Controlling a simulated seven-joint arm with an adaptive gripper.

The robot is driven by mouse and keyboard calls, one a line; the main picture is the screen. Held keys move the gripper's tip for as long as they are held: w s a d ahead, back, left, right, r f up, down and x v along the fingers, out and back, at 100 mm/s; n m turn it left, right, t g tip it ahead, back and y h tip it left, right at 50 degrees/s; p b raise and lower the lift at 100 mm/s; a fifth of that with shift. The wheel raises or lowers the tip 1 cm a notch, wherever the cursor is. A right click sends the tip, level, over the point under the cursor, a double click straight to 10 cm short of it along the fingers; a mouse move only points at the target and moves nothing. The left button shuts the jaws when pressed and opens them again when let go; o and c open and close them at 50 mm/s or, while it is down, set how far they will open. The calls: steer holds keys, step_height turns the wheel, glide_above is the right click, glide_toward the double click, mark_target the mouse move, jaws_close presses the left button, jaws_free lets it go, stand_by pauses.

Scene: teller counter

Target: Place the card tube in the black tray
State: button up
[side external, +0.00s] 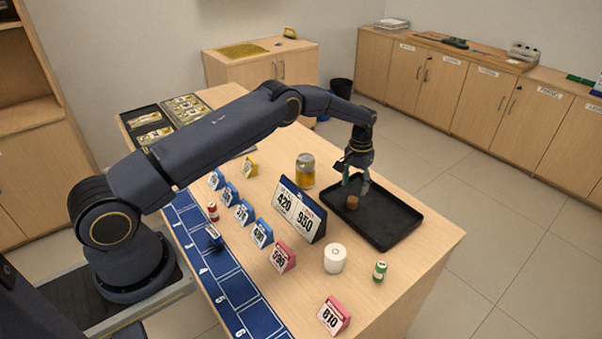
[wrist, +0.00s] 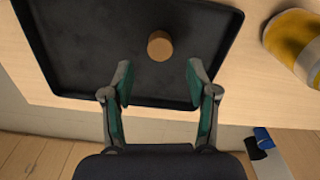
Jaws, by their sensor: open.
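The card tube, a short brown cylinder (side external: 352,202), stands in the black tray (side external: 385,228) near its left side. In the wrist view the card tube (wrist: 160,46) shows its round light-brown top, on the floor of the tray (wrist: 75,50). My gripper (side external: 356,184) is above the tray, just over and behind the tube. In the wrist view my gripper (wrist: 158,82) has its two fingers spread apart with nothing between them. The tube lies beyond the fingertips and looks clear of them.
A jar with yellow contents (side external: 305,171) stands left of the tray. A large number sign (side external: 298,210), a white roll (side external: 335,258) and a green can (side external: 380,270) stand near the tray. Small number cards and a blue strip (side external: 235,290) line the counter's left side.

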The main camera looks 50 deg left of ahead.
step_height(320, 180, up, 6)
step_height(320, 180, up, 15)
steer(key=t, duration=0.1)
glide_above(353, 199)
steer(key=s+d, duration=0.1)
steer(key=s, duration=0.3)
steer(key=s+d+r+t, duration=0.1)
steer(key=s+r+t, duration=0.1)
steer(key=s+r, duration=0.65)
steer(key=s+d+r+m+t, duration=0.1)
steer(key=s+r, duration=0.2)
steer(key=s, duration=0.4)
steer(key=s+d+r+m, duration=0.1)
steer(key=s+r, duration=0.2)
steer(key=s, duration=0.3)
steer(key=s+f+t, duration=0.1)
steer(key=s+f, duration=0.3)
steer(key=s, duration=0.9)
steer(key=shift+s+d+t, duration=0.25)
steer(key=shift+t, duration=0.05)
